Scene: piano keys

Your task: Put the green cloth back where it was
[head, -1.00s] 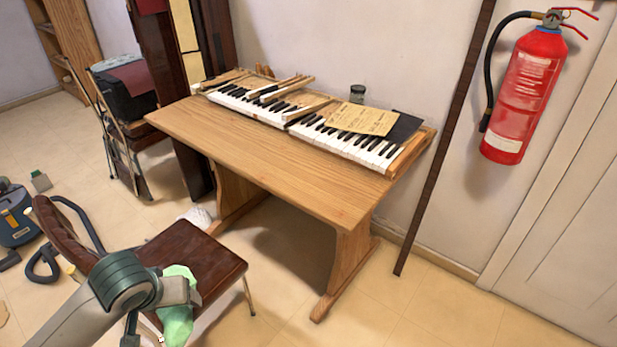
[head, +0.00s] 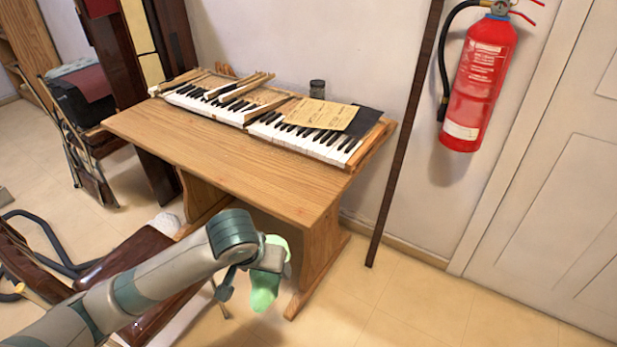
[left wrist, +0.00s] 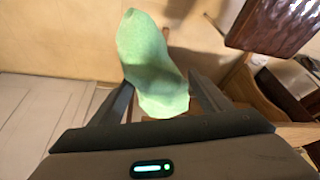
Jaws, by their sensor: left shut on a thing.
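The green cloth (head: 264,289) is a bunched, pale green piece hanging from my left gripper (head: 270,262) in the head view. The gripper is in front of the wooden table's right leg, below tabletop height in the picture. In the left wrist view the cloth (left wrist: 152,62) sits between the two fingers of my left gripper (left wrist: 160,88), which is shut on it. My right gripper is not in view.
A brown chair (head: 125,255) stands at lower left, partly behind my arm. A fire extinguisher (head: 479,85) hangs on the wall. Floor at lower right is clear.

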